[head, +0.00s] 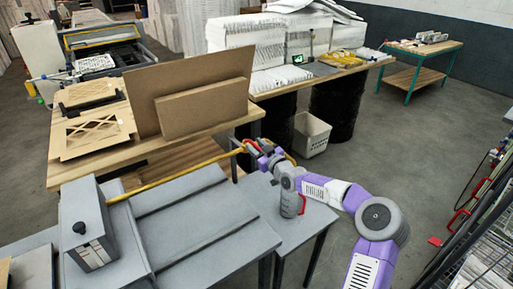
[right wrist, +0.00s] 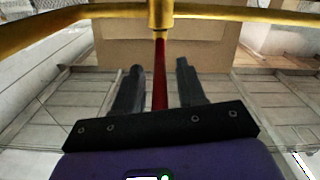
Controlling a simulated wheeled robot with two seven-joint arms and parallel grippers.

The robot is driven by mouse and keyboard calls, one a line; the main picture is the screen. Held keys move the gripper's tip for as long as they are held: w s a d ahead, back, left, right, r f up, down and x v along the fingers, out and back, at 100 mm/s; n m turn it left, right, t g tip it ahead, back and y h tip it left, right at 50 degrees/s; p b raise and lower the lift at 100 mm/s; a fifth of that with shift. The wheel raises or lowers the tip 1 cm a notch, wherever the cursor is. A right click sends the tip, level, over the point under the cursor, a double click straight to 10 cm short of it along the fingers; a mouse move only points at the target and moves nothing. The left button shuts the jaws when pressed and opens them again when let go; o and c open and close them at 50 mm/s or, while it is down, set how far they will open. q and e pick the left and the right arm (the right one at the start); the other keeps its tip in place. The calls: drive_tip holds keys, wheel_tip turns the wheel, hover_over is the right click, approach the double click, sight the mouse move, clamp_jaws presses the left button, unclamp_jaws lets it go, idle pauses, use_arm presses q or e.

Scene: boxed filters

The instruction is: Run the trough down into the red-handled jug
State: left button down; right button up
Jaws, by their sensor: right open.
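The trough appears as a long thin yellow bar (head: 170,178) sloping across the grey bench in the head view. Its left end is by a grey box, and its right end reaches my right gripper (head: 254,149). In the right wrist view the yellow bar (right wrist: 225,14) crosses the top, with a red rod (right wrist: 160,75) hanging from it. My open right gripper (right wrist: 158,75) has a finger on each side of the rod; contact cannot be told. A grey jug (head: 290,204) with a red handle seems to stand below my right arm, partly hidden. My left gripper is not in view.
The grey box with a black knob (head: 88,236) stands on the left of the grey bench (head: 185,222). A wooden table (head: 62,173) behind holds brown boards (head: 203,108). A white bin (head: 311,135) is on the floor. Open floor (head: 425,150) lies to the right.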

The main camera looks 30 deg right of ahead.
clamp_jaws()
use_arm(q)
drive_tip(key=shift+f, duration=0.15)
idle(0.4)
